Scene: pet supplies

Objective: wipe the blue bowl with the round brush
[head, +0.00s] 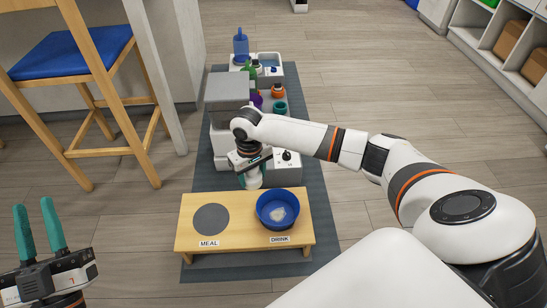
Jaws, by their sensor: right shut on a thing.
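The blue bowl (265,221) sits on the right side of the wooden stand, above the DRINK label, with a whitish patch on its inside bottom. My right gripper (248,181) points down just behind the stand, left of and behind the bowl and apart from it. It is shut on a pale thing, which seems to be the round brush (254,178); the gripper and wrist hide most of it. My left gripper (33,205) is at the lower left, fingers up and apart, empty and away from the stand.
The wooden stand (190,229) has a grey disc (211,219) above its MEAL label. Behind it on the dark mat (315,182) stand a grey-white unit (226,88), several coloured containers and a white tray (270,70). A blue-seated stool (72,52) is at left. Floor at right is clear.

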